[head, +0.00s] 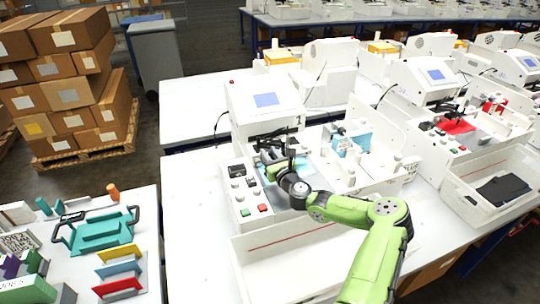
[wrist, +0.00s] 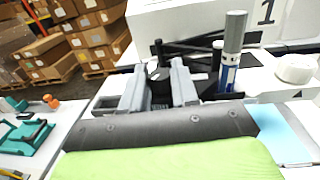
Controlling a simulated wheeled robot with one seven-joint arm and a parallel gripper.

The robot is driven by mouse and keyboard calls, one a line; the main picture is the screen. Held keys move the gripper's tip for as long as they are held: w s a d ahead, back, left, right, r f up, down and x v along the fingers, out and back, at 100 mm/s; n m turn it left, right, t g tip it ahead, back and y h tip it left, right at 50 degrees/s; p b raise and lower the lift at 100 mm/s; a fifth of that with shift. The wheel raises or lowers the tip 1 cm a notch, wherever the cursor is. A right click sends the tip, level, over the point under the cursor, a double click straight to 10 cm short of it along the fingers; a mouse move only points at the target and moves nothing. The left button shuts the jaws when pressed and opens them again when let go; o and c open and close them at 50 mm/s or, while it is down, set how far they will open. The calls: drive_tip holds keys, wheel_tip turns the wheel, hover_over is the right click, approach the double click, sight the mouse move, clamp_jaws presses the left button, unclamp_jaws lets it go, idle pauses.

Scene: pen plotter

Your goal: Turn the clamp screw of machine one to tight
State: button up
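Machine one (head: 262,100) is a white plotter with a blue screen and a "1" on its side. My gripper (head: 274,160) is low over its bed, at the dark pen carriage. In the wrist view the two grey fingers of my gripper (wrist: 160,88) are apart, with dark carriage parts showing between and behind them. A pen (wrist: 231,52) with a grey cap and a blue and white body stands upright in the black holder (wrist: 222,89), right of the fingers. I cannot make out the clamp screw clearly; the fingers may hide it.
A white round knob (wrist: 296,68) is right of the pen. Machine one's front panel has a green button (head: 247,212) and a red button (head: 265,208). A white bin (head: 285,275) stands in front. A side table (head: 150,250) with a teal tray (head: 100,233) is at left.

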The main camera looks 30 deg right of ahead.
clamp_jaws()
drive_tip(key=shift+a+r+m+g+h+p, duration=0.1)
drive_tip(key=shift+a+m+g+h+p, duration=0.2)
drive_tip(key=shift+m+h+p, duration=0.55)
drive_tip(key=shift+w+d+m+g+h, duration=0.1)
drive_tip(key=shift+m+g+h, duration=0.45)
drive_tip(key=shift+h, duration=0.8)
drive_tip(key=o, duration=0.7)
unclamp_jaws()
